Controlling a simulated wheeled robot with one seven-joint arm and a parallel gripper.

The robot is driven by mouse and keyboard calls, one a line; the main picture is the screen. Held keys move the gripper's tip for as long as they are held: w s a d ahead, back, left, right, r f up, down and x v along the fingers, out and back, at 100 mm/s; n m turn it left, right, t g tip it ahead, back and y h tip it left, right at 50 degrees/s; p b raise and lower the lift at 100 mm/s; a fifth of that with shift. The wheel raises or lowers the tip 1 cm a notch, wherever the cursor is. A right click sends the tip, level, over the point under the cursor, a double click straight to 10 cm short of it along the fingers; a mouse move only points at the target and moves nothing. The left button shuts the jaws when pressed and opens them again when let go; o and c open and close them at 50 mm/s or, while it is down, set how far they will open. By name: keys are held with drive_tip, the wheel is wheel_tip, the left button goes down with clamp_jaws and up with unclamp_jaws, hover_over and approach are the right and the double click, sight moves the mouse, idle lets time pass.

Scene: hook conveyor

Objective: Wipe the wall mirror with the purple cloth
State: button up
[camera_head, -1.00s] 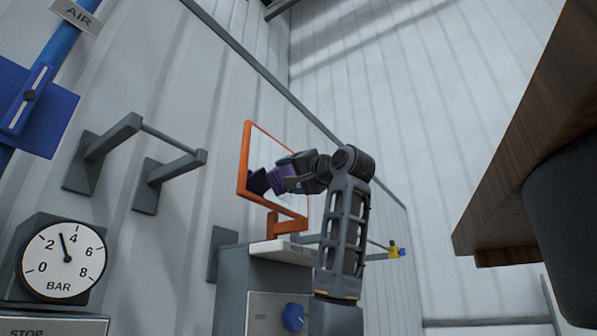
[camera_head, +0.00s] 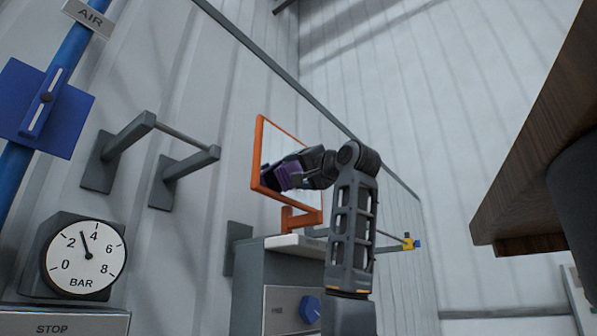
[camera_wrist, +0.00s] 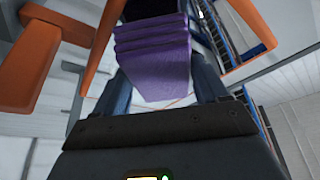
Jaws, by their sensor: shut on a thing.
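The wall mirror has an orange frame (camera_head: 257,150) and stands on an orange bracket in the middle of the head view. Its frame also shows in the wrist view (camera_wrist: 92,85). The purple cloth (camera_head: 291,176) is folded and held in front of the mirror's lower part; it fills the top middle of the wrist view (camera_wrist: 155,62). My gripper (camera_head: 283,178) is shut on the cloth. The cloth is at or very close to the glass; I cannot tell whether it touches. My arm hides part of the mirror's right side.
A grey cabinet (camera_head: 262,280) with a blue knob (camera_head: 310,309) stands below the mirror. Wall brackets (camera_head: 185,175) and a pressure gauge (camera_head: 84,258) are at left. A wooden tabletop (camera_head: 540,150) juts in at right.

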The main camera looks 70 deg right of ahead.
drive_tip(key=shift+w+d, duration=0.2)
drive_tip(key=shift+w, duration=0.75)
drive_tip(key=shift+d, duration=0.15)
drive_tip(key=shift+s+d, duration=0.25)
drive_tip(key=shift+d, duration=0.5)
drive_tip(key=shift+s+d, duration=0.25)
drive_tip(key=shift+d, duration=0.5)
drive_tip(key=s+d, duration=0.1)
drive_tip(key=d, duration=0.5)
drive_tip(key=shift+s+d, duration=0.2)
drive_tip(key=shift+d, duration=0.2)
drive_tip(key=shift+a, duration=0.1)
